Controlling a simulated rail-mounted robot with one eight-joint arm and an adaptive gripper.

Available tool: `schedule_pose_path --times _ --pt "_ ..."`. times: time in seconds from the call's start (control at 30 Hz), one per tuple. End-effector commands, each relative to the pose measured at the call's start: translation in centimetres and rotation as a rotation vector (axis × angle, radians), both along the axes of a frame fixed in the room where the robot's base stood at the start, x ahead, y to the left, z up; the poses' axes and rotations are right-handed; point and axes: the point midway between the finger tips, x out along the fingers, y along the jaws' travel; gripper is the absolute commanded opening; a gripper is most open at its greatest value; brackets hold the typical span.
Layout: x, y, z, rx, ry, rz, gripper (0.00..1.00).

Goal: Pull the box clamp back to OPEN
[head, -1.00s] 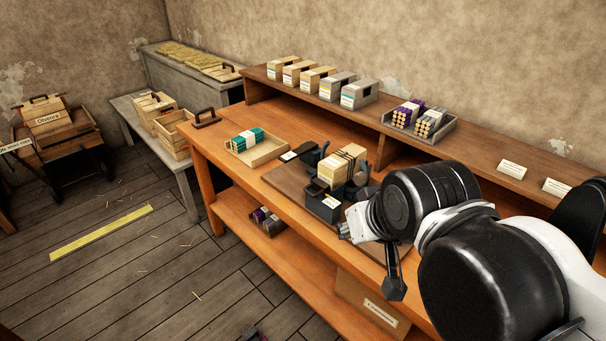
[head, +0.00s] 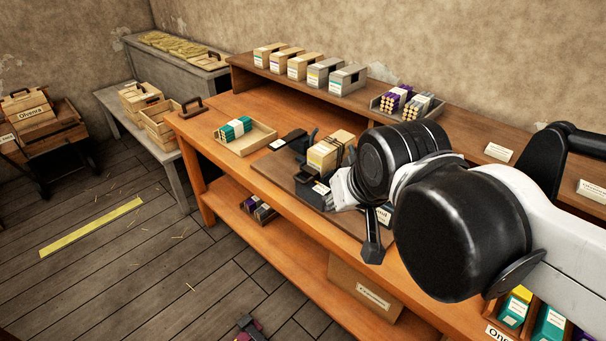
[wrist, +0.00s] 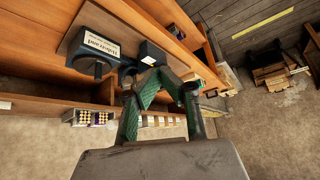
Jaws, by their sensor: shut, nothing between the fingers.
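A wooden tray (head: 258,140) with green-wrapped bundles is left of the fixture. The raised back shelf (head: 300,88) carries several boxes and a grey tray (head: 378,106) of bundles. A cardboard box (head: 350,290) is under the bench. The floor in front is mostly clear.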

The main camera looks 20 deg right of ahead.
Motion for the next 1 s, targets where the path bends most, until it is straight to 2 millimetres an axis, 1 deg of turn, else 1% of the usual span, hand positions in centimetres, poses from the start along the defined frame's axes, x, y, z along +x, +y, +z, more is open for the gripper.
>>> schedule_pose_path --times 0.03,0.2,0.5,0.77,1.0 --pt "0.9 0.0 0.4 0.007 0.011 -0.020 0.00" --pt "3.5 -0.2 1.1 0.033 0.053 -0.107 0.00" --pt "8.6 -0.4 1.5 0.072 0.118 -0.268 0.00" --pt "13.3 -0.5 1.0 0.093 0.163 -0.417 0.00" --pt "17.7 -0.3 -0.3 0.105 0.196 -0.559 0.00"
